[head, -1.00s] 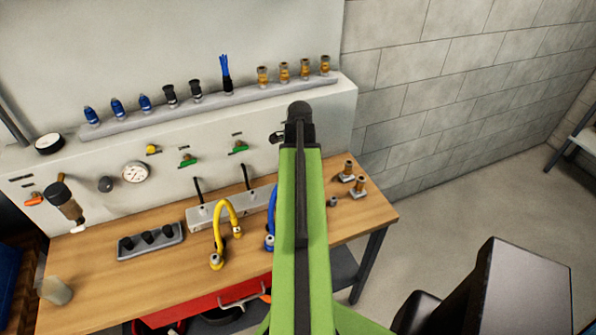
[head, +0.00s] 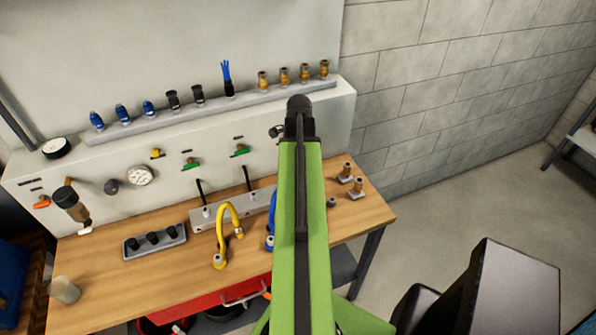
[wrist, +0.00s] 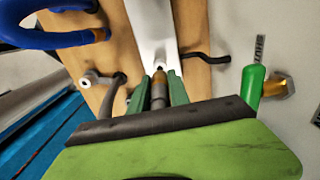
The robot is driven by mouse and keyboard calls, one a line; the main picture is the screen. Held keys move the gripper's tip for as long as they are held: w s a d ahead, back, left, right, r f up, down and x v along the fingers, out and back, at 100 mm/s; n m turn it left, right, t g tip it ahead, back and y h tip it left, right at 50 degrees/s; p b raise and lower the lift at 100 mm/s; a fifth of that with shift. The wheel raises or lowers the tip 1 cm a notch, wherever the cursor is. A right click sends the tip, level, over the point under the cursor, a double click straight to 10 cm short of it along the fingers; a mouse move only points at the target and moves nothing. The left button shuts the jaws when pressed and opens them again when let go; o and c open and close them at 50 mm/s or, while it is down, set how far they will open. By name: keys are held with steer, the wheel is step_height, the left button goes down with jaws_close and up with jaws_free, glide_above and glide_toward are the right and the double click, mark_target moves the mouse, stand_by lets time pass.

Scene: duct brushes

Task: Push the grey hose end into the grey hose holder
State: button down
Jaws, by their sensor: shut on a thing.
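In the wrist view my gripper (wrist: 160,88) has its two green fingers shut around a grey-brown cylinder, which looks like the grey hose end (wrist: 158,94). Its pale tip points at the light grey block (wrist: 148,28), which appears to be the hose holder; I cannot tell whether they touch. A dark grey curved hose (wrist: 108,98) with a pale fitting (wrist: 90,82) lies just left of the fingers. In the head view the light grey block (head: 225,211) stands at the back of the bench, and my arm hides the gripper and the grey hose.
A yellow hose (head: 222,220) and a partly hidden blue hose (head: 271,225) stand before the block. A black lever (wrist: 205,58) and a green valve handle (wrist: 250,88) are right of the fingers. A dark tray (head: 155,242) is on the left; bare bench (head: 105,278) lies in front.

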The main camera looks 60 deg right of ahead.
steer(key=shift+r+p, duration=0.85)
steer(key=shift+r, duration=0.15)
